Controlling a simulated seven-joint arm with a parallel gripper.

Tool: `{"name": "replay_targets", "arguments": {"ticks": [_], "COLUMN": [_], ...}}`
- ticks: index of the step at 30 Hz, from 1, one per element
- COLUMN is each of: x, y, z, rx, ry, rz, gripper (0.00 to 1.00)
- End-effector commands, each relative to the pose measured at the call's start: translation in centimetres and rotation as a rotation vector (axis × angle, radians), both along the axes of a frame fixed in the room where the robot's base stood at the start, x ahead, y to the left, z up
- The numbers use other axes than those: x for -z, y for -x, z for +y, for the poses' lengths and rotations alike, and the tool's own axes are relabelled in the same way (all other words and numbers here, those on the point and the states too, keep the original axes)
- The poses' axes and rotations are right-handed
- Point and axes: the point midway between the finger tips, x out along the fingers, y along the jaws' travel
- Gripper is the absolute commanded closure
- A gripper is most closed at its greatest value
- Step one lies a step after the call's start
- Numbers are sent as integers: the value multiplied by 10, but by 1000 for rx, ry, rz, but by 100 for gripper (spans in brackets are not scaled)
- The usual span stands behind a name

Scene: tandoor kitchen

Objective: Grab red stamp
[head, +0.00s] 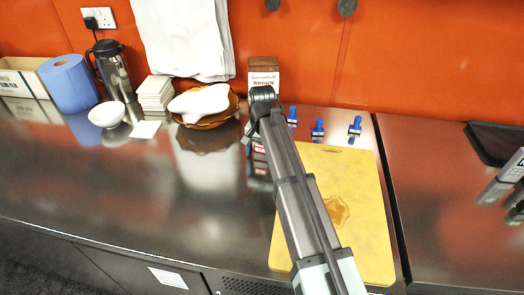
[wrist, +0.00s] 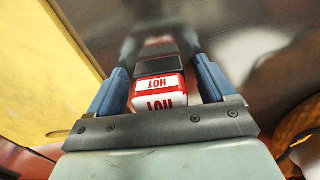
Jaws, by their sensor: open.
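A small red and white block marked "HOT" (wrist: 158,88), with a dark band beyond it, is the only red piece near my gripper; I cannot tell for sure that it is the red stamp. My gripper (wrist: 160,66) is open in the wrist view, with one blue-grey finger on each side of the block. I cannot tell whether either finger touches it. In the head view a bit of red and white (head: 259,152) shows left of my arm, which hides most of this spot. Three blue stamps (head: 317,130) stand in a row behind the board.
A yellow cutting board (head: 358,190) lies right of the block. A brown and white carton (head: 264,70) stands behind. An orange-brown bowl (head: 213,122) with a white cloth (head: 199,102) is to the left. The steel counter (head: 150,190) is clear at front left.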

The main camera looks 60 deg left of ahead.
Motion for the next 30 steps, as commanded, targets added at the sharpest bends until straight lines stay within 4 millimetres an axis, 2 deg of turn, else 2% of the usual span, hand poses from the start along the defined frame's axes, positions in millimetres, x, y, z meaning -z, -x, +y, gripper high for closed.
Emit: {"name": "replay_targets", "arguments": {"ticks": [4,21,30], "x": [0,0,-4], "y": [0,0,0], "z": [0,0,0], "rx": [0,0,0], "ry": [0,0,-1], "rz": [0,0,-1], "gripper": [18,73,74]}}
